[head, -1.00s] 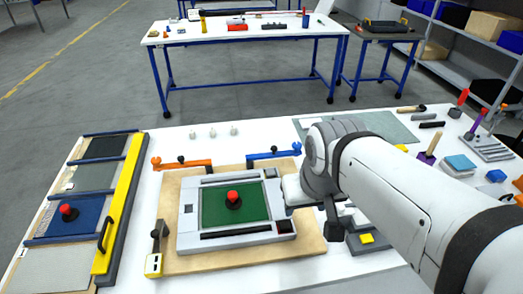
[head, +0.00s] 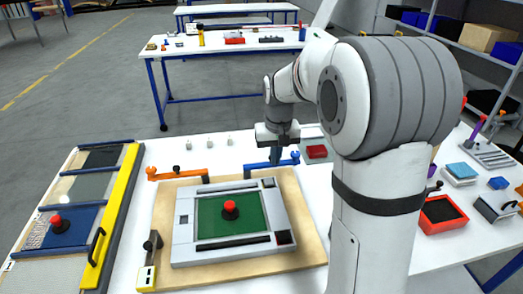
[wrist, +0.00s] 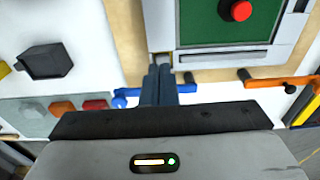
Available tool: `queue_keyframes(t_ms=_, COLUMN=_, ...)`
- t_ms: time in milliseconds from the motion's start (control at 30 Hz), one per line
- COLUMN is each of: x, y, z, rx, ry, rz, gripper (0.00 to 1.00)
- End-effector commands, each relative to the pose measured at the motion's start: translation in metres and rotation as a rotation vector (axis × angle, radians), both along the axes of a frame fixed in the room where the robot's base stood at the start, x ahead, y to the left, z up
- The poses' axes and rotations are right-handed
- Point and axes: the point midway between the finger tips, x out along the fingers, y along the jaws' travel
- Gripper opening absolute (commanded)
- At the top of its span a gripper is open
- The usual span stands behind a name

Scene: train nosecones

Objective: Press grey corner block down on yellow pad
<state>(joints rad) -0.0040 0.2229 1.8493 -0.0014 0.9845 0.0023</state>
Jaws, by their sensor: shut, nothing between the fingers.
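The light grey frame (head: 185,240) with a green panel (head: 215,228) and red knob (head: 230,208) lies on a wooden board. A small grey corner block (head: 268,183) sits at its back right corner. It also shows in the wrist view (wrist: 162,59), just beyond my fingertips. My gripper (head: 276,158) is shut and empty, pointing down near that corner, beside the blue clamp. Its dark fingers (wrist: 160,70) show side by side in the wrist view. Whether they touch the block I cannot tell. I cannot make out a yellow pad under the block.
The blue clamp (head: 262,167) and orange clamp (head: 180,175) stand along the board's back edge. A red block (head: 317,152) lies right of my gripper. A yellow-edged rack (head: 122,200) stands left.

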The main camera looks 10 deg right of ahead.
Motion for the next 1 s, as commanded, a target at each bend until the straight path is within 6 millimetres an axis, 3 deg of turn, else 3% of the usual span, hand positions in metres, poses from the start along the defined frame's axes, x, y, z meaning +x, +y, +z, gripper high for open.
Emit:
queue_keyframes(t_ms=33, x=0.019, y=0.000, z=-0.020, rx=0.000, ry=0.021, rz=0.000, gripper=0.00)
queue_keyframes(t_ms=100, x=0.040, y=0.000, z=-0.038, rx=0.000, ry=0.039, rz=-0.001, gripper=0.00)
queue_keyframes(t_ms=300, x=0.076, y=0.001, z=-0.078, rx=0.001, ry=0.076, rz=-0.001, gripper=0.00)
queue_keyframes(t_ms=567, x=0.085, y=0.001, z=-0.100, rx=0.001, ry=0.086, rz=-0.002, gripper=0.00)
queue_keyframes(t_ms=833, x=0.085, y=0.001, z=-0.141, rx=0.001, ry=0.086, rz=-0.002, gripper=0.00)
queue_keyframes(t_ms=1000, x=0.085, y=0.000, z=-0.149, rx=0.001, ry=0.084, rz=-0.002, gripper=0.00)
